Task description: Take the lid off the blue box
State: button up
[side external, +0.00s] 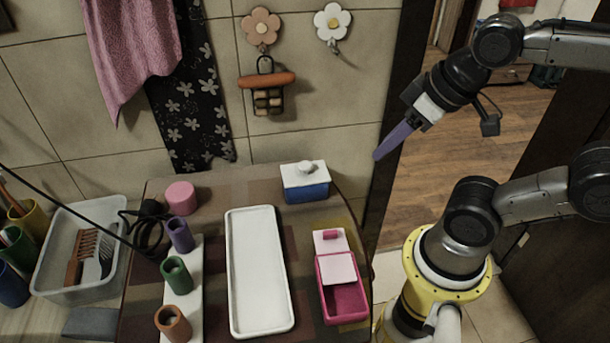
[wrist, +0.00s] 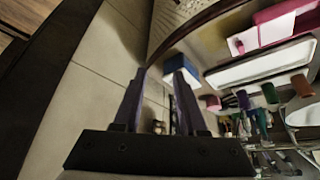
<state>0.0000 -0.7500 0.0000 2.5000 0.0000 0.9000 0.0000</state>
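The blue box (side external: 307,193) stands at the back right of the counter. Its white lid (side external: 304,175) sits on top, with a round white knob facing up. In the wrist view the blue box (wrist: 184,68) shows partly behind one finger. My gripper (side external: 378,156) is up and to the right of the box, apart from it, its purple fingers pointing down and left. In the wrist view my gripper (wrist: 159,74) has its two fingers spread with nothing held between them.
A white tray (side external: 236,270) lies left of a pink box (side external: 345,304) with its cover partly open. A holder with several cups (side external: 178,275), a pink round piece (side external: 181,197) and a clear bin (side external: 110,275) are farther left. A tiled wall rises behind; a sponge rack (side external: 267,92) hangs there.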

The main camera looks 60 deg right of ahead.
jog(key=o, duration=0.3)
jog(key=w+a+r+m+g+y, duration=0.15)
jog(key=w+r+m, duration=0.3)
jog(key=m, duration=0.45)
jog(key=w+a+r+m+g, duration=0.25)
jog(key=w+r+m, duration=0.2)
jog(key=m, duration=0.35)
jog(key=m+g, duration=0.1)
jog(key=g, duration=0.1)
send_over(305, 165)
jog(key=d, duration=0.1)
jog(key=f, duration=0.8)
jog(key=shift+w+d+f, duration=0.1)
jog(key=shift+w+f, duration=0.15)
jog(key=shift+f, duration=0.15)
jog(key=shift+s+a+f, duration=0.1)
jog(key=shift+a+f, duration=0.05)
jog(key=shift+f, duration=0.85)
jog(key=shift+s+a+f, duration=0.1)
jog(key=shift+a+f, duration=0.05)
jog(key=shift+f, duration=0.8)
jog(key=shift+s+a+f, duration=0.1)
jog(key=shift+a+f, duration=0.05)
jog(key=shift+f, duration=0.85)
